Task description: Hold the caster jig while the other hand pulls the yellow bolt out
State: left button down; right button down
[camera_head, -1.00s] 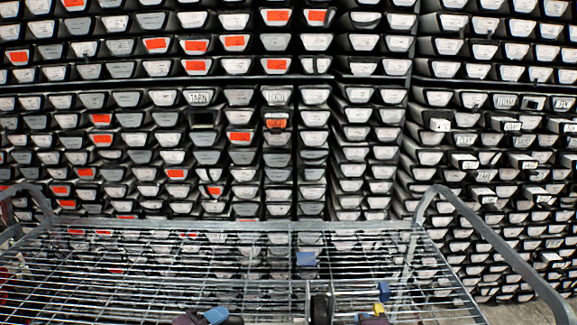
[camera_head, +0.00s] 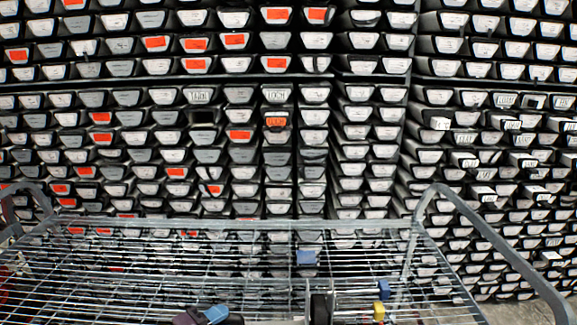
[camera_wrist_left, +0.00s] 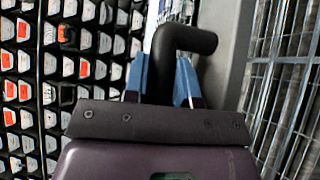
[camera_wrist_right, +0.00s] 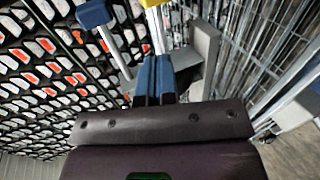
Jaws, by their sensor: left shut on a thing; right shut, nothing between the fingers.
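The caster jig (camera_head: 320,308) stands at the bottom centre of the head view, its lower part cut off. A yellow bolt head (camera_head: 379,311) and a blue one (camera_head: 383,289) stick out on its right side. My left gripper (camera_head: 215,313) shows at the bottom edge. In the left wrist view its blue fingers (camera_wrist_left: 162,80) are shut on a black bent handle (camera_wrist_left: 183,42) beside a grey plate. In the right wrist view my right gripper (camera_wrist_right: 154,78) is shut and empty. The yellow bolt (camera_wrist_right: 156,28) rises just beyond its fingertips; whether they touch is unclear.
A wire-mesh cart top (camera_head: 180,260) lies below, with a bent tube handle (camera_head: 480,225) at the right. A wall of labelled tray ends (camera_head: 290,130) fills the background.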

pick_arm(q)
jog(key=c, duration=0.8)
grip_release()
jog(key=shift+c, duration=0.2)
jog(key=v, duration=1.2)
